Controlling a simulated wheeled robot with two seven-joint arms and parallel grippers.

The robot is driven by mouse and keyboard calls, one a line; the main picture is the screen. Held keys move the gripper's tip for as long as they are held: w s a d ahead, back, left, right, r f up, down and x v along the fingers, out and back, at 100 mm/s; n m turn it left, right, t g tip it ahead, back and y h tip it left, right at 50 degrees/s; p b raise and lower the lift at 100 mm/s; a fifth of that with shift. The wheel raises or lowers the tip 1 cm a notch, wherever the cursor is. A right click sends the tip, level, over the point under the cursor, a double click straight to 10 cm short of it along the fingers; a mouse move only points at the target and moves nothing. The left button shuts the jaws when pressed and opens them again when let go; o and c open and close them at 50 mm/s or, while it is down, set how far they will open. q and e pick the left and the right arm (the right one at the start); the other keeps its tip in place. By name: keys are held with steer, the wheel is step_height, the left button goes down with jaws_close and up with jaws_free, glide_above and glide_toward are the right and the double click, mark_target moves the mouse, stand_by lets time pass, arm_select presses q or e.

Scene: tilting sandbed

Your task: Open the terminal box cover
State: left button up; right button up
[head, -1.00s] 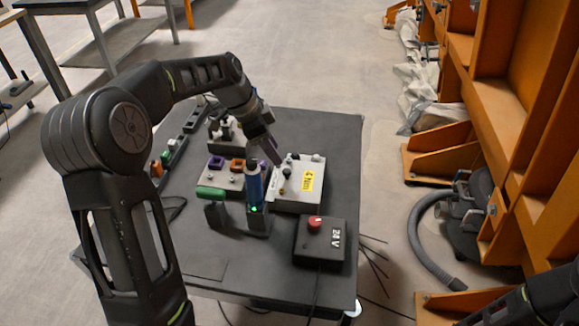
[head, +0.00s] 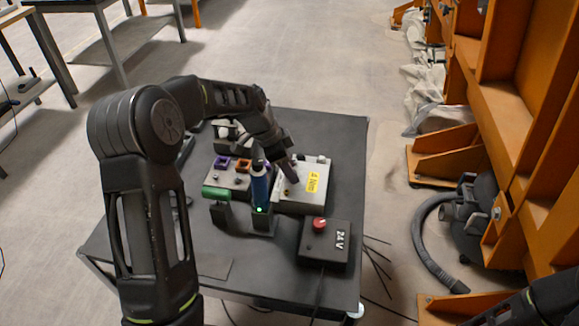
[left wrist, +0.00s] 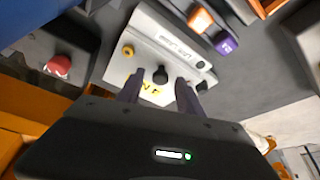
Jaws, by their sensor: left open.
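The terminal box (head: 316,200) is a light grey box with a yellow label, on the dark table right of centre in the head view. In the left wrist view, the box's cover (left wrist: 150,45) lies flat and looks closed, with a black knob (left wrist: 161,75) and a yellow knob (left wrist: 127,51) on it. My left gripper (head: 289,170) is over the box, pointing down. In the left wrist view its two purple fingers (left wrist: 158,92) are open, with the black knob showing between their tips. I cannot tell whether they touch it. My right gripper is out of view.
A blue cylinder (head: 260,187) stands upright just left of the box. A black 24 V box with a red knob (head: 319,224) sits in front. A panel with purple and orange blocks (head: 243,166) lies to the left. Orange steelwork (head: 505,100) rises at the right.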

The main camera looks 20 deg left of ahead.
arm_select(q)
jaws_close()
stand_by(0.4)
stand_by(0.9)
